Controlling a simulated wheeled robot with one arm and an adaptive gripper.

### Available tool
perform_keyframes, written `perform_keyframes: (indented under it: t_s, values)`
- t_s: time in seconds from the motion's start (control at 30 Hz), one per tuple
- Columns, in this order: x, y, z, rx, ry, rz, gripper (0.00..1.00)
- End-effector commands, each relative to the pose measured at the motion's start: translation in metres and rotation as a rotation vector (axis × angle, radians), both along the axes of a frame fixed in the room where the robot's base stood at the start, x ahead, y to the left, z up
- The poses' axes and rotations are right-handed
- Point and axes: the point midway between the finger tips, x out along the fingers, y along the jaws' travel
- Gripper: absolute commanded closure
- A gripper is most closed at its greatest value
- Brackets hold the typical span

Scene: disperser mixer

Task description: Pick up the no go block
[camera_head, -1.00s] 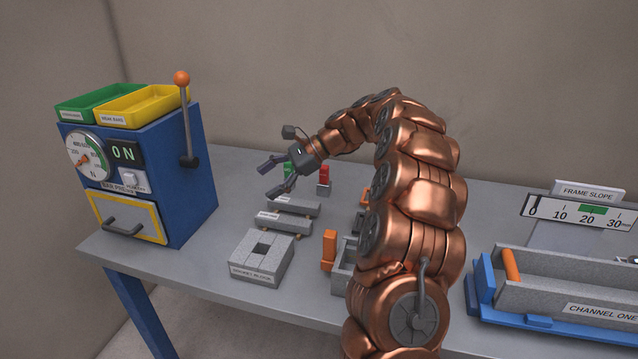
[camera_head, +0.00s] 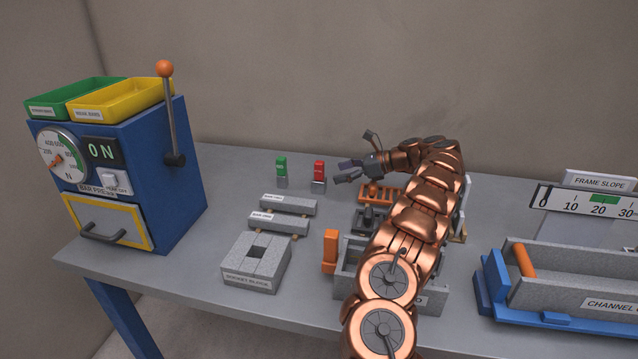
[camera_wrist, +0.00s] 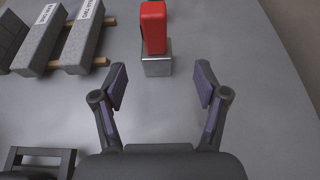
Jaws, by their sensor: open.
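The red block (camera_head: 319,168) stands upright on a small grey metal base toward the back of the table; I take it as the no go block, though I can read no label on it. It also shows in the wrist view (camera_wrist: 153,27), straight ahead of the jaws, with its grey base nearest. My gripper (camera_head: 343,171) is just right of it in the head view, fingers pointing left toward it. In the wrist view my gripper (camera_wrist: 161,84) is open and empty, its two purple-padded fingers apart from the block.
A green block (camera_head: 281,168) on a similar base stands left of the red one. Two grey bars (camera_head: 288,205) lie in front. The socket block (camera_head: 254,277), an orange rack (camera_head: 375,196) and an orange upright piece (camera_head: 330,250) are nearby. The blue press (camera_head: 165,190) is far left.

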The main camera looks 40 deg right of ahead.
Motion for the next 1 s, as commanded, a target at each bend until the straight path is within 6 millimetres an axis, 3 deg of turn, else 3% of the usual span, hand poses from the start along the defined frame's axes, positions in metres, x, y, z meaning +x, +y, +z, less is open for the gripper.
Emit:
perform_keyframes:
  t_s: [0.7, 1.0]
  values:
    - [0.046, 0.048, -0.028, 0.000, 0.000, 0.003, 0.27]
    - [0.049, 0.049, -0.030, -0.002, -0.002, 0.001, 0.30]
